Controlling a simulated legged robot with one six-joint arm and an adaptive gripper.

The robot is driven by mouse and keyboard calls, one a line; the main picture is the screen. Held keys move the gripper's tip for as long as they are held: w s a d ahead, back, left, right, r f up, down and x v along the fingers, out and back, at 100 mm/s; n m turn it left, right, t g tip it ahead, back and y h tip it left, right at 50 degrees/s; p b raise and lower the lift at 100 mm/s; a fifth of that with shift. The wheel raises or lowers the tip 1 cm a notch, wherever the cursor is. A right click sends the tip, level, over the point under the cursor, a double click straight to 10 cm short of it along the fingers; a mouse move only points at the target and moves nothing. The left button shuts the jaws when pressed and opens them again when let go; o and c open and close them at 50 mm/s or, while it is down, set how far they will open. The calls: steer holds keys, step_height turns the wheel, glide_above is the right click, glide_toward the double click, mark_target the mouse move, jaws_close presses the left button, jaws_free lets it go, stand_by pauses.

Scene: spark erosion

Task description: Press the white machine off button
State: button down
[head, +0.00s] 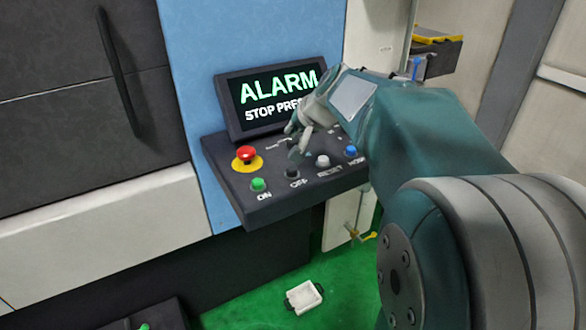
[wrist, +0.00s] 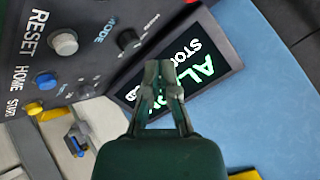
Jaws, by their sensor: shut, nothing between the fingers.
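The control panel (head: 225,160) juts from the machine below its screen. Its OFF button (head: 292,173) is dark and sits between the green ON button (head: 258,184) and the pale RESET button (head: 322,161). My gripper (head: 296,148) is shut and empty, with its fingertips just above and behind the OFF button in the head view. I cannot tell whether they touch the panel. In the wrist view my shut fingertips (wrist: 164,70) lie in front of the screen (wrist: 218,55). I cannot make out the OFF button in that view.
A red emergency stop (head: 246,154) on a yellow base sits left of my fingertips. The blue HOME button (head: 351,151) is to the right. The screen (head: 270,95) reads ALARM and stands behind my gripper. A black mode knob (wrist: 128,39) shows in the wrist view.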

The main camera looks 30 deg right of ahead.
mark_target(293, 170)
steer(key=f, duration=0.1)
steer(key=a+f, duration=0.1)
steer(key=f, duration=0.1)
steer(key=shift+a+f, duration=0.1)
steer(key=shift+f, duration=0.15)
steer(key=f, duration=0.1)
steer(key=d+f, duration=0.1)
steer(key=f, duration=0.1)
steer(key=shift+d+f, duration=0.3)
steer(key=shift+d, duration=0.05)
steer(key=shift+f, duration=0.15)
steer(key=shift+a, duration=0.6)
steer(key=shift+d, duration=0.4)
steer(key=shift+a, duration=0.25)
steer(key=shift+d+f, duration=0.1)
steer(key=shift+d, duration=0.05)
steer(key=shift+f, duration=0.1)
steer(key=shift+s+f, duration=0.1)
steer(key=shift+f, duration=0.1)
